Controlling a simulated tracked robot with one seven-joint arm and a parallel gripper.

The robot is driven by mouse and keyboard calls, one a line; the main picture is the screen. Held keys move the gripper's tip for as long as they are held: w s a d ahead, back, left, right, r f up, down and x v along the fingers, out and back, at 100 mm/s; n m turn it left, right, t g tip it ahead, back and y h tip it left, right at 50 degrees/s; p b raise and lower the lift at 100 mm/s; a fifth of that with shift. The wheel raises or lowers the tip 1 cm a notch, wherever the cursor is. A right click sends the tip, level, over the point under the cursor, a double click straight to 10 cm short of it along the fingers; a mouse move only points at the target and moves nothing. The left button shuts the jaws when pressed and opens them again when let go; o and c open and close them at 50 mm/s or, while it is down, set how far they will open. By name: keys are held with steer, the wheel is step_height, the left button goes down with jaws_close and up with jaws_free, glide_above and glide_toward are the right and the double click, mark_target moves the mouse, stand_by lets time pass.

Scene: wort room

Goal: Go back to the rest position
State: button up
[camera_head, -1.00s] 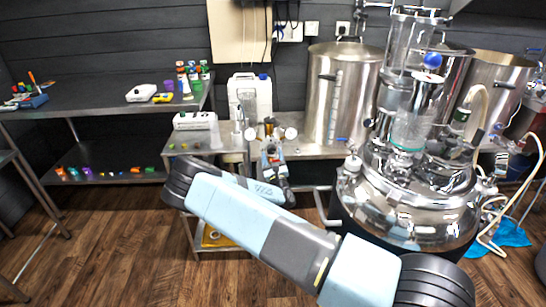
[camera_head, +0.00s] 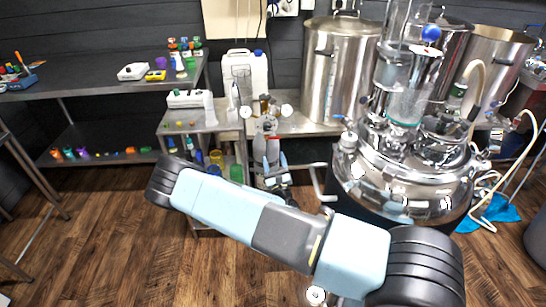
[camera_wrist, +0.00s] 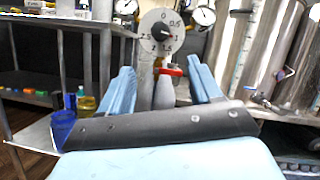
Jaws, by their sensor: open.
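My gripper (camera_head: 277,172) is in front of the small steel side table, left of the big shiny vessel. In the wrist view its two light-blue fingers (camera_wrist: 162,78) stand apart, with nothing held between them. My arm crosses the lower middle of the head view and hides part of the floor.
The steel vessel (camera_head: 405,180) stands close on the right. The side table (camera_head: 205,127) carries a white device (camera_head: 190,99); bottles, including a green one (camera_head: 237,173), stand beneath. A long bench (camera_head: 95,85) is at left. Wooden floor (camera_head: 90,230) is clear at lower left.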

stand_by(0.4)
steer(key=s+d+r+m+g+h, duration=0.4)
steer(key=d+r+m+g+h, duration=0.55)
steer(key=r+m, duration=0.45)
steer(key=s+d+r+m+g+h, duration=0.4)
steer(key=d+r+m+g+h, duration=0.4)
steer(key=d+r+m+h, duration=0.5)
steer(key=s+a+r+m+y, duration=0.2)
steer(key=s+r+m+y, duration=0.2)
steer(key=s, duration=0.6)
steer(key=s+a+r+m+y, duration=0.2)
steer(key=s+r+m+y, duration=0.3)
steer(key=s+r+y, duration=0.2)
steer(key=s+a+r+m+t+y, duration=0.1)
steer(key=s+r+m+y, duration=0.4)
steer(key=s+y, duration=0.3)
steer(key=s+r, duration=0.1)
steer(key=s, duration=0.3)
steer(key=shift+s+a+r+y, duration=0.2)
steer(key=shift+s+a+y, duration=0.1)
steer(key=shift+a+y, duration=0.1)
